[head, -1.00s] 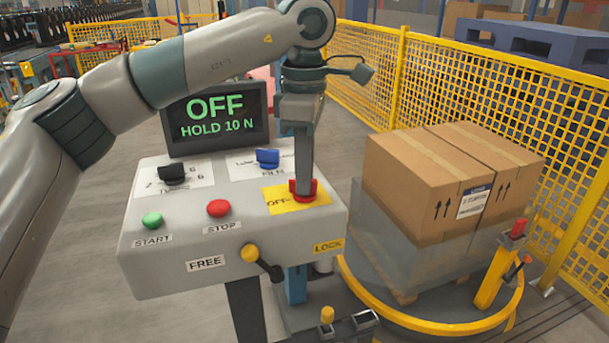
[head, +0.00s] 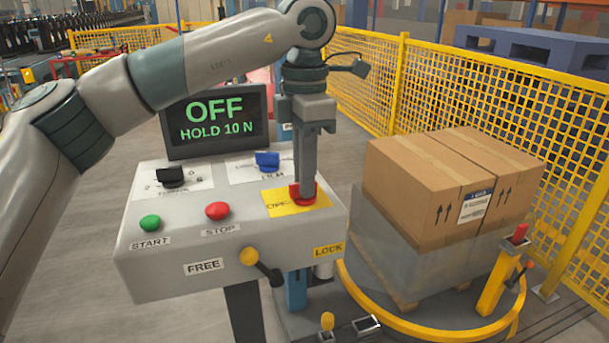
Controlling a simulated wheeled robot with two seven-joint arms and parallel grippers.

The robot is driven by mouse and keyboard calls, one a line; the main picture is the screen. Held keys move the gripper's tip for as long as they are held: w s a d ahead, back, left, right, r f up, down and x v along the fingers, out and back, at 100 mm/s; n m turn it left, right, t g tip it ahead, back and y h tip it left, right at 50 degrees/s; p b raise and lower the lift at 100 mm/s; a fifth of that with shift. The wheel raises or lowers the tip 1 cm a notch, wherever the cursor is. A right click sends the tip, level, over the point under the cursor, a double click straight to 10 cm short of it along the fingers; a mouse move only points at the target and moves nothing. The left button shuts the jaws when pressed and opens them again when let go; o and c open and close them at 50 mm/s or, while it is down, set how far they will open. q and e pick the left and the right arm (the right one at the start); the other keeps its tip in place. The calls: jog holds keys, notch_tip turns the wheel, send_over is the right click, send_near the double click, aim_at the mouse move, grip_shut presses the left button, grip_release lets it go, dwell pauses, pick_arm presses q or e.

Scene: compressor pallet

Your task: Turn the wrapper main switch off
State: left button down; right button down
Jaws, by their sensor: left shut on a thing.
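The main switch is a red knob (head: 312,199) on a yellow plate (head: 281,205) at the right of the grey control panel (head: 190,239). The plate carries the word OFF at its left. My left gripper (head: 304,192) points straight down and is shut on the red knob, hiding much of it. The display (head: 215,120) behind the panel reads "OFF" and "HOLD 10 N" in green. My right gripper is not in view.
The panel also has a black selector (head: 171,176), a blue selector (head: 267,160), a green START button (head: 150,223), a red STOP button (head: 217,210) and a FREE/LOCK lever (head: 262,266).

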pick_arm(q)
jog(key=c, duration=1.9)
grip_release()
jog(key=shift+c, duration=0.2)
jog(key=shift+o, duration=0.7)
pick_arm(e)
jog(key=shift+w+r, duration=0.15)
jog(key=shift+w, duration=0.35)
pick_arm(q)
jog(key=shift+r, duration=0.1)
